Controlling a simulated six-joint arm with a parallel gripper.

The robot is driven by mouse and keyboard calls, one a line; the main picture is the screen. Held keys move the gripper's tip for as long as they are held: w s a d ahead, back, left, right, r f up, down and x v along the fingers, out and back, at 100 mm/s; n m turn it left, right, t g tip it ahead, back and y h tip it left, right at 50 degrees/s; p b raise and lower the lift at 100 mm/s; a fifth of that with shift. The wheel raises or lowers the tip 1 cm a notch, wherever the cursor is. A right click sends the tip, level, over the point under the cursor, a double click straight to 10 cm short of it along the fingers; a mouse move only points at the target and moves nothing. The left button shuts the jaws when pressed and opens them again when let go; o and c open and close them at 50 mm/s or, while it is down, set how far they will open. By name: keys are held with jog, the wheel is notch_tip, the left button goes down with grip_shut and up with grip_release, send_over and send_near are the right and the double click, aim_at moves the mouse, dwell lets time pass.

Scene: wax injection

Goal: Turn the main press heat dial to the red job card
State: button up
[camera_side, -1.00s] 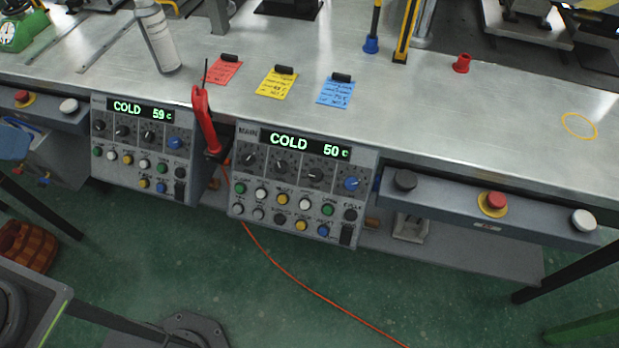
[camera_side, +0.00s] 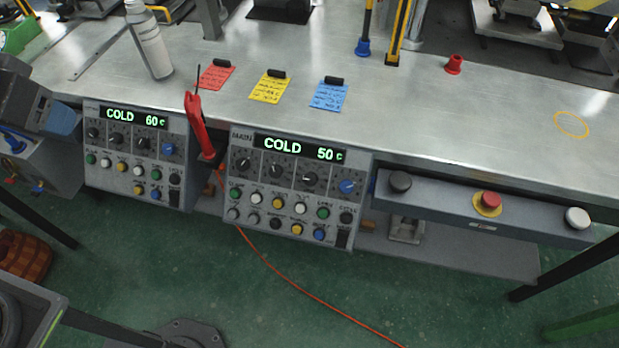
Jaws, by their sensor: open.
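The main press panel (camera_side: 234,183) is labelled MAIN, and its display (camera_side: 303,149) reads COLD 50 c. It carries a row of dials: dark ones and a blue one (camera_side: 347,186) at the right end. The dial labels are too small to read, so I cannot tell which is heat. The red job card (camera_side: 216,78) lies on the bench with writing too small to read, under a black clip. My gripper (camera_side: 38,131) is at the left edge, partly cut off, with blue fingers apart. It is left of both panels and touches no dial.
A second panel (camera_side: 96,180) on the left reads COLD 60 c. A red-handled tool (camera_side: 197,125) stands between the panels. Yellow (camera_side: 270,88) and blue (camera_side: 329,95) cards lie on the bench, near a white bottle (camera_side: 152,48). An emergency button (camera_side: 490,199) is at right.

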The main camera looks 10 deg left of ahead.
jog(key=w+d+f+y, duration=0.1)
jog(key=w+d+f, duration=0.3)
jog(key=w+d, duration=0.4)
jog(key=w+d+f+m+t, duration=0.2)
jog(key=w+d+f+t, duration=0.15)
jog(key=d+f, duration=0.85)
jog(key=m+h, duration=0.2)
send_near(310, 180)
jog(key=shift+t, duration=0.25)
jog(key=x, duration=0.9)
jog(key=shift+f, duration=0.25)
jog(key=shift+c, duration=0.3)
jog(key=c, duration=0.9)
